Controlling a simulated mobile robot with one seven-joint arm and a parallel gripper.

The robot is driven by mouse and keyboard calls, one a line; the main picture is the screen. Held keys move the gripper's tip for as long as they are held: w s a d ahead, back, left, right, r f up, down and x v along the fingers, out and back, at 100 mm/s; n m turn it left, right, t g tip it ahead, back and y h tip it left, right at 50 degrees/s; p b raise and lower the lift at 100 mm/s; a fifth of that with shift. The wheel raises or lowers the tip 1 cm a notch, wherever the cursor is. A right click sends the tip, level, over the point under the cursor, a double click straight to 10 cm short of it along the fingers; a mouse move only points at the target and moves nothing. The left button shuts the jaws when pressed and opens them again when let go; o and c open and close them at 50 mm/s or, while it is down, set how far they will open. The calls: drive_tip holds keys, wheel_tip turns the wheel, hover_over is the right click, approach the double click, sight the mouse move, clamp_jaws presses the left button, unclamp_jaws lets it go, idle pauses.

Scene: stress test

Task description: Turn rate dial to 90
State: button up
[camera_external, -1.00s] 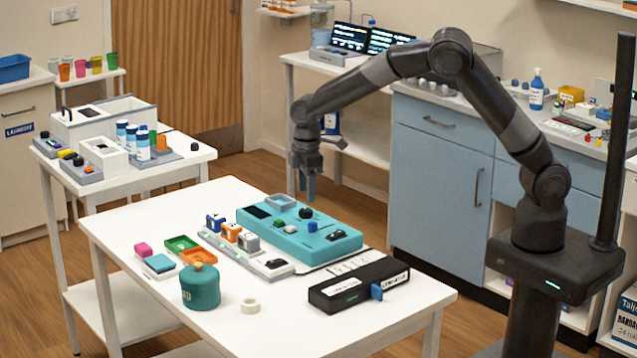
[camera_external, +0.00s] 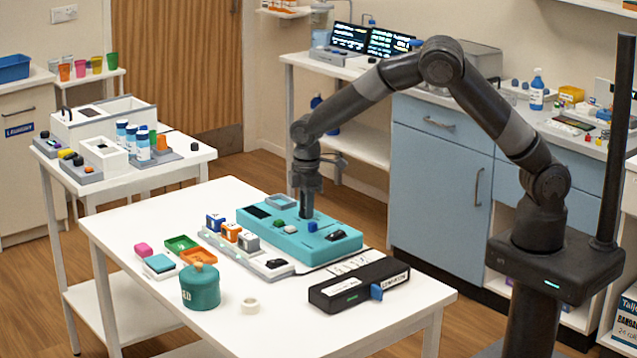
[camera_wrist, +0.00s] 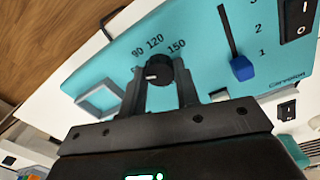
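The rate dial is a round black knob (camera_wrist: 155,72) with a short pale mark on its face, on the teal console (camera_external: 338,246). In the wrist view the printed numbers 90, 120 and 150 stand in an arc above it. The pale mark lies nearly level in that picture; which number it points to is unclear. My gripper (camera_wrist: 160,78) is lowered over the dial, one finger on each side of it. The fingers look slightly apart from the knob, though contact is hard to judge. In the external view my gripper (camera_external: 306,212) hides the dial.
The console also has a blue slider (camera_wrist: 242,68) in a slot numbered 1 to 3, a black rocker switch (camera_wrist: 298,18) and a grey square frame (camera_wrist: 98,100). A black box (camera_external: 360,284), a teal jar (camera_external: 201,288) and a white ring (camera_external: 250,305) stand nearby on the white table.

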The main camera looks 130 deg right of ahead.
drive_tip(key=c, duration=0.4)
drive_tip(key=shift+m, duration=0.3)
drive_tip(key=m, duration=0.3)
drive_tip(key=shift+m, duration=2.6)
drive_tip(key=o, duration=1)
drive_tip(key=shift+c, duration=0.2)
drive_tip(key=shift+r, duration=0.1)
